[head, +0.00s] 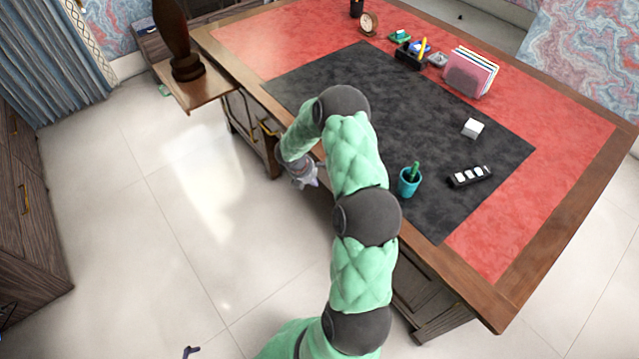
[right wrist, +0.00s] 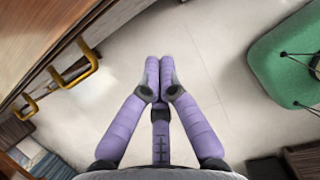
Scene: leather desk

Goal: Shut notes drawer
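The wooden desk (head: 480,296) has drawer fronts below its near edge. One brass drawer handle (head: 268,127) shows just left of my right arm. In the right wrist view, a large brass handle (right wrist: 78,70) is on the wooden front at upper left, with a smaller handle (right wrist: 28,106) below it. I cannot tell which is the notes drawer or how far it is open. My right gripper (head: 312,182) is beside the desk's near edge, partly hidden. Its purple fingertips (right wrist: 159,76) meet with nothing between them, apart from the handles. A purple tip at the bottom is perhaps my left gripper (head: 190,352).
A dark vase-like object (head: 186,66) stands on a wooden board (head: 205,92) at the desk's left end. A teal pen cup (head: 409,183), a black strip (head: 470,177) and a white cube (head: 472,128) are on the desktop. A wooden cabinet (head: 30,230) stands far left; the floor between is clear.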

